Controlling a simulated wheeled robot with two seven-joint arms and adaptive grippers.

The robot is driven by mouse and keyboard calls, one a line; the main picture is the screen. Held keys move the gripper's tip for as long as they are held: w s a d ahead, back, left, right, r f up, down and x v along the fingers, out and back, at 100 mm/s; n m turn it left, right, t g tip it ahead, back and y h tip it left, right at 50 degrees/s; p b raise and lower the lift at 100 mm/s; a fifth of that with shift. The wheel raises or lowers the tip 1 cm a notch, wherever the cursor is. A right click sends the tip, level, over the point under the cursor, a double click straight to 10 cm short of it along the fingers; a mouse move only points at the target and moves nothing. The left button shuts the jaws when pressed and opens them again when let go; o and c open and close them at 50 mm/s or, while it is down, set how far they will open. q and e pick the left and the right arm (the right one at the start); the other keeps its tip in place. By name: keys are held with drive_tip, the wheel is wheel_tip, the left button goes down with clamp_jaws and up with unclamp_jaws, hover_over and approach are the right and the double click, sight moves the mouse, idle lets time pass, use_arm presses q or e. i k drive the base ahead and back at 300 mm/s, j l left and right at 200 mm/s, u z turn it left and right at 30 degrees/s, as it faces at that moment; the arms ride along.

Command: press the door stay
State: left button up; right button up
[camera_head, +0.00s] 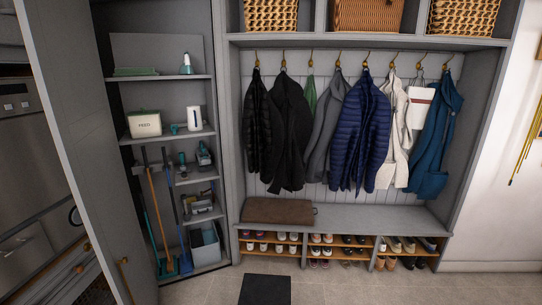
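I cannot make out a door stay for certain. The tall grey cupboard door (78,125) at the left stands open, swung out toward me. A small brass-coloured fitting (122,265) sits low on this door near its edge; it looks like a handle, but I cannot tell for sure. The foot of the door is cut off by the bottom of the picture. Neither of my grippers shows in the head view.
The open cupboard holds shelves, brooms (158,215) and a grey bin (205,246). To its right is a boot bench (375,217) with hanging coats above and shoes below. A dark mat (265,290) lies on the floor in front; the tiles to its right are clear.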

sight(124, 260)
drive_tip(key=j+u, duration=0.1)
drive_tip(key=j, duration=1.45)
drive_tip(key=i+j+u, duration=0.15)
drive_tip(key=j, duration=0.65)
drive_tip(key=j+u, duration=0.1)
drive_tip(key=j, duration=0.65)
drive_tip(key=i+l+u, duration=0.3)
drive_tip(key=l, duration=0.45)
drive_tip(key=l+u, duration=0.35)
drive_tip(key=l, duration=0.4)
drive_tip(key=i+l+u, duration=0.1)
drive_tip(key=l+u, duration=0.2)
drive_tip(key=l, duration=0.55)
